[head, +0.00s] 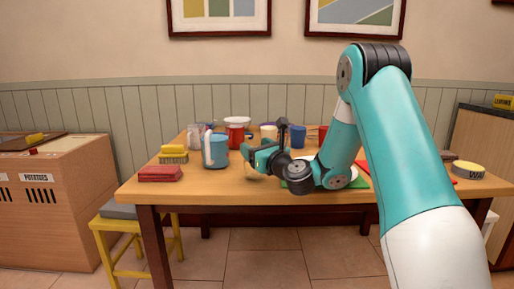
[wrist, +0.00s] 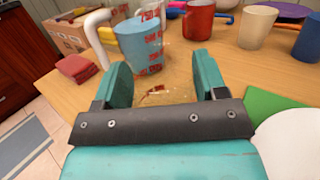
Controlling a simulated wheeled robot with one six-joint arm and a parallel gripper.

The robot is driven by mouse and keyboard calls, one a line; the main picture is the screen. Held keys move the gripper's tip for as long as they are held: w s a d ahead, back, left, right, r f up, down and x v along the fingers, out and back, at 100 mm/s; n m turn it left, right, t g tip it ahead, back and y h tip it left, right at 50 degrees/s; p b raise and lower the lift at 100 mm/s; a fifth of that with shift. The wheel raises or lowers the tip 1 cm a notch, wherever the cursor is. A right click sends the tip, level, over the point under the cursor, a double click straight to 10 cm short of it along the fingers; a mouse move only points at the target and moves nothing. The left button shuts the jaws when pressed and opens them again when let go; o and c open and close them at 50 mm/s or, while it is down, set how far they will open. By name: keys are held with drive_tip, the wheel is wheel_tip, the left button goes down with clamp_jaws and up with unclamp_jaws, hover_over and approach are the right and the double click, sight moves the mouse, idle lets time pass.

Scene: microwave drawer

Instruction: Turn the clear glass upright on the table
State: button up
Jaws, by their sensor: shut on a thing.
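My gripper (head: 254,156) is low over the front middle of the table (head: 215,187). In the wrist view its two teal fingers (wrist: 160,64) stand apart, shut on the clear glass (wrist: 160,90). The glass is see-through and shows only faintly between the fingers, with a small reddish-brown patch at that spot. I cannot tell how it is tilted or whether it touches the table. In the head view the gripper mostly hides it.
A blue mug (wrist: 140,48) with a white handle stands just beyond the fingers. A red cup (wrist: 198,20), a beige cup (wrist: 258,28) and a blue cup (head: 298,137) stand behind. A green mat (wrist: 270,103) and white plate (wrist: 292,145) lie right.

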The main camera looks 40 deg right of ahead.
idle(0.3)
drive_tip(key=o, duration=1.5)
drive_tip(key=shift+f, duration=0.1)
drive_tip(key=shift+s+f, duration=0.15)
drive_tip(key=shift+s, duration=0.1)
drive_tip(key=shift+s+f+b, duration=0.3)
drive_tip(key=shift+s+b, duration=2.5)
drive_tip(key=shift+s+f+b, duration=0.35)
drive_tip(key=shift+s+b, duration=2.45)
drive_tip(key=shift+s, duration=0.05)
drive_tip(key=shift+s+f+b, duration=0.3)
drive_tip(key=shift+s+b, duration=2.5)
